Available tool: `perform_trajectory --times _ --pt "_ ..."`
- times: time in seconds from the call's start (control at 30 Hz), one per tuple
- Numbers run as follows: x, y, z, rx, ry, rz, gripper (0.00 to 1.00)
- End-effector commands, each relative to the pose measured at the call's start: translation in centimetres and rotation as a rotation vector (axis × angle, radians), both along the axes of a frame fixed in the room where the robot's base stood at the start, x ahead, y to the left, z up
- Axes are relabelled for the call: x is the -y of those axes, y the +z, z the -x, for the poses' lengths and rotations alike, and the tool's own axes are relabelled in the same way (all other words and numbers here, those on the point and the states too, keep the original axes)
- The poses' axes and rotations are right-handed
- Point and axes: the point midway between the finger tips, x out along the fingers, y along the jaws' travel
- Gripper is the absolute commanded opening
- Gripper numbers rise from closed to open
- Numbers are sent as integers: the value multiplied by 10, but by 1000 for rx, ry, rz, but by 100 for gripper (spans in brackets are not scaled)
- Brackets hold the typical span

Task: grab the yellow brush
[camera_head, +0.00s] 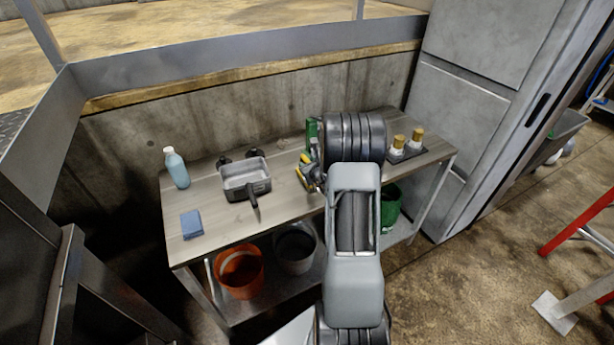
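A small yellow item (305,158), which may be the yellow brush, shows on the workbench just left of my arm. It lies among green and dark parts, and my arm covers part of that area, so I cannot make out its full shape. My arm rises from the bottom of the picture and reaches over the bench.
An orange bucket (239,272), a dark bucket and a green bucket stand below. A concrete wall is behind.

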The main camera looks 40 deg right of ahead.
Motion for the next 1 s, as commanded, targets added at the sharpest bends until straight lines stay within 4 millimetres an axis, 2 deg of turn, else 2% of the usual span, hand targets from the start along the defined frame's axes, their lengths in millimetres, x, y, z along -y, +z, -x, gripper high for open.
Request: perform_trajectory --times 0.03,0.4,0.83,1.0 --pt "0 0 0 0 0 0 35" --pt "0 0 0 0 0 0 0" --pt "0 0 0 -1 0 0 0" --pt "0 7 0 0 0 1 0"
